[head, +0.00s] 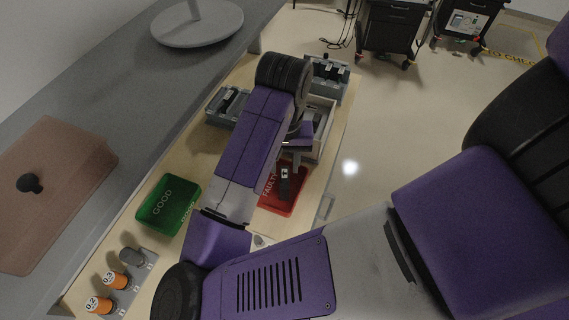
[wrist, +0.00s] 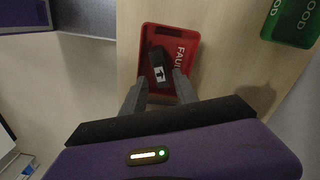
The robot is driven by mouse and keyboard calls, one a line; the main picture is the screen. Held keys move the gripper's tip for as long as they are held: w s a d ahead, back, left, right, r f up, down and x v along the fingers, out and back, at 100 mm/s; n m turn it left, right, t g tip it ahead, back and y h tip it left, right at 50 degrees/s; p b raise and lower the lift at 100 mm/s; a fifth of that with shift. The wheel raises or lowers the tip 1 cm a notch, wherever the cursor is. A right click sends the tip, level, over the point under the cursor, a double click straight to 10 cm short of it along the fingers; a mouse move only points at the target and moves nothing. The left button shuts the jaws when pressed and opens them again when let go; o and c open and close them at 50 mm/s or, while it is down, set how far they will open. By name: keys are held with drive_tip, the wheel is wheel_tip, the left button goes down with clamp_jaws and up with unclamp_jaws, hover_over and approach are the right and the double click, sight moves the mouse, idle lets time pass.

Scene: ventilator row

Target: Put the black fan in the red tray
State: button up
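The black fan (wrist: 158,66), a dark block with a white label, appears within the red tray (wrist: 184,29) in the wrist view. In the head view the fan (head: 285,181) also shows over the floor of the red tray (head: 271,197), which is marked FAULTY. My gripper (wrist: 160,78) points down over the tray, with its two fingertips apart on either side of the fan's near end. A narrow gap seems to show beside the fan, so the fingers look open. Whether the fan rests fully on the tray floor is hard to tell.
A green tray (head: 168,204) marked GOOD lies left of the red one. Grey bins (head: 228,105) stand behind, and orange-topped knobs (head: 115,280) sit at the front left. Dark carts (head: 390,27) stand on the floor beyond. Bare wood separates the trays.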

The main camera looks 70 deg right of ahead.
wheel_tip(320, 180, up, 2)
drive_tip(key=shift+r+p, duration=0.1)
drive_tip(key=shift+p, duration=0.85)
wheel_tip(320, 180, up, 9)
drive_tip(key=w+a+f+n+t+h, duration=0.2)
drive_tip(key=w+a+f+n, duration=0.25)
drive_tip(key=a+f, duration=0.55)
drive_tip(key=s+a+f+n+t+h, duration=0.1)
drive_tip(key=s+a+f+n+t, duration=0.2)
drive_tip(key=a, duration=0.9)
drive_tip(key=s+r+n+t, duration=0.25)
drive_tip(key=s+t, duration=0.25)
drive_tip(key=s, duration=0.6)
drive_tip(key=s+d+r+n+t+y, duration=0.2)
drive_tip(key=d+r+n+t+y, duration=0.1)
drive_tip(key=d+r+t, duration=0.2)
wheel_tip(320, 180, up, 2)
drive_tip(key=shift+s+r, duration=0.15)
drive_tip(key=shift+r, duration=0.1)
drive_tip(key=shift+b, duration=0.3)
